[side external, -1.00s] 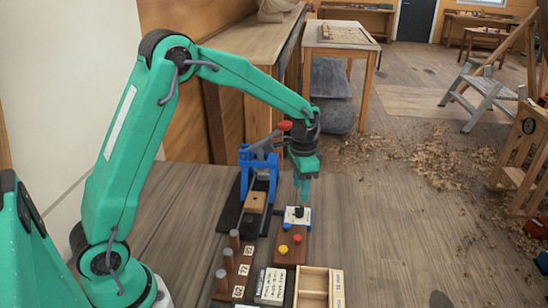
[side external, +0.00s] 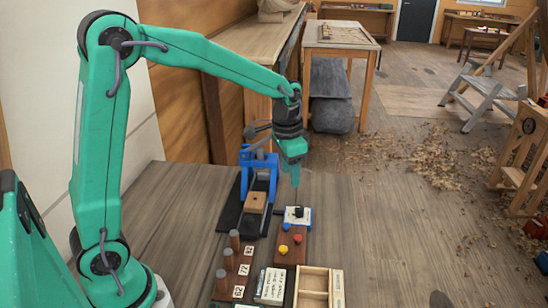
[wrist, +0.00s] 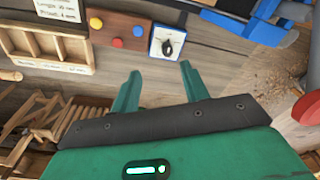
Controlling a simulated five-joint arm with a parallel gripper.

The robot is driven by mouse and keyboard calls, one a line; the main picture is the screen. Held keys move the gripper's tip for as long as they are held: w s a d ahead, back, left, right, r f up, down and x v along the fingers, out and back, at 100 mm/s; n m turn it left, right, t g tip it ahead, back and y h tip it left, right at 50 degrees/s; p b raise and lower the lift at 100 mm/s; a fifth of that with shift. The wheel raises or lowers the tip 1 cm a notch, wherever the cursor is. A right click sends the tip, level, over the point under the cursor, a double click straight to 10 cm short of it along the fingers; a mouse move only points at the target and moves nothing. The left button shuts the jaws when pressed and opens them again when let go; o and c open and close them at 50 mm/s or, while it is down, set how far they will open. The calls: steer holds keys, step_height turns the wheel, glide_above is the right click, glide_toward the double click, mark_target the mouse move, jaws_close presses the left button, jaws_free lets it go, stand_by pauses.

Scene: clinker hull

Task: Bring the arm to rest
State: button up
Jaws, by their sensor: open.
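My gripper (side external: 296,181) hangs from my green arm, pointing down, raised above the bench. It stands above and a little behind the white knob box in the side view. In the wrist view its two green fingers (wrist: 160,74) are spread apart with nothing between them. The arm is bent, with its elbow high at the upper left.
Below stand a blue toggle press (side external: 261,165), a white box with a black knob (side external: 293,222), a button board (side external: 291,258), several pegs (side external: 228,259) and a wooden divided tray (side external: 313,271). Bare bench lies left of the press.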

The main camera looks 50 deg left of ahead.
steer(key=s+r+n+t, duration=0.2)
steer(key=s+r, duration=0.2)
steer(key=s, duration=0.6)
steer(key=s+r+n+t, duration=0.1)
steer(key=s+r, duration=0.3)
steer(key=s, duration=0.7)
steer(key=shift+d+n+t, duration=0.4)
steer(key=shift+t, duration=0.3)
steer(key=o, duration=0.6)
steer(key=shift+c, duration=0.2)
steer(key=o, duration=0.6)
steer(key=shift+w+d, duration=0.15)
steer(key=shift+w, duration=0.15)
steer(key=shift+o, duration=0.2)
steer(key=w+d+f+m+g, duration=0.4)
steer(key=w+d+m, duration=0.3)
steer(key=w, duration=0.5)
steer(key=shift+m+g, duration=0.8)
steer(key=shift+m, duration=0.2)
steer(key=shift+f, duration=0.1)
